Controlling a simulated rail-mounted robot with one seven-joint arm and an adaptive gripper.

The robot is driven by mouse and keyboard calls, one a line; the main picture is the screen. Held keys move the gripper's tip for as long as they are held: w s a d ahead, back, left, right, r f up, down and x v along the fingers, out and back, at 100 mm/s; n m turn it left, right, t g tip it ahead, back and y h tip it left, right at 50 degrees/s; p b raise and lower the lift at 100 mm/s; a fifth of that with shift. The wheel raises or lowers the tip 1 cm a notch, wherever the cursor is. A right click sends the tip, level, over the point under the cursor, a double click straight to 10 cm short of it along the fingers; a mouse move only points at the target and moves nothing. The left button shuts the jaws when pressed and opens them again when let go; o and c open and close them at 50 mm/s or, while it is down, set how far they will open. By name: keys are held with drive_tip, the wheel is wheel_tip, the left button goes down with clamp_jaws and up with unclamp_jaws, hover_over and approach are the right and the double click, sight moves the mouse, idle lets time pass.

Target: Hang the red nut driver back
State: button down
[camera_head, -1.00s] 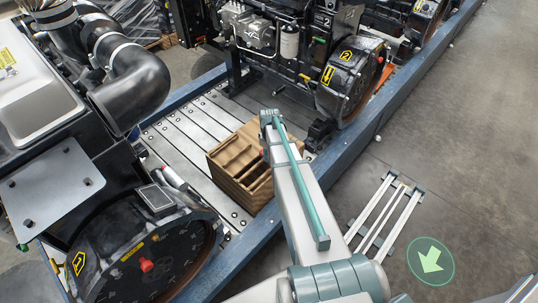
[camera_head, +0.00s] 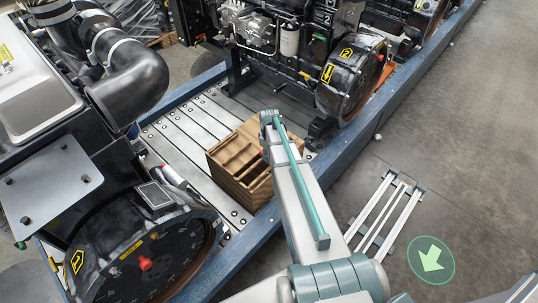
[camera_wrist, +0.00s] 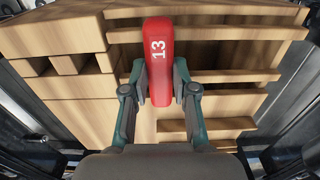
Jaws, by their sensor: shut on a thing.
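The red nut driver (camera_wrist: 158,60) shows in the wrist view as a red handle marked "13". My gripper (camera_wrist: 158,90) is shut on this handle, with one finger on each side of it. The handle is in front of the wooden tool rack (camera_wrist: 95,105), which has several slots and ledges. I cannot tell whether the driver touches the rack; its shaft is hidden. In the head view the wooden rack (camera_head: 232,178) stands on the slatted metal bed, partly behind my arm. A small red bit (camera_head: 264,152) shows beside the end of my arm there.
A black engine with a round flywheel housing (camera_head: 130,255) is at the left. Another engine (camera_head: 345,80) stands behind the rack. The blue frame rail (camera_head: 345,155) runs along the right side of the bed. The grey floor beyond it is mostly clear.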

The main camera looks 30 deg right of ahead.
drive_tip(key=c, duration=0.8)
unclamp_jaws()
drive_tip(key=shift+c, duration=0.2)
drive_tip(key=shift+o, duration=0.2)
drive_tip(key=o, duration=0.3)
drive_tip(key=shift+r+p, duration=0.95)
drive_tip(key=shift+r, duration=0.85)
wheel_tip(320, 180, up, 6)
drive_tip(key=p, duration=0.3)
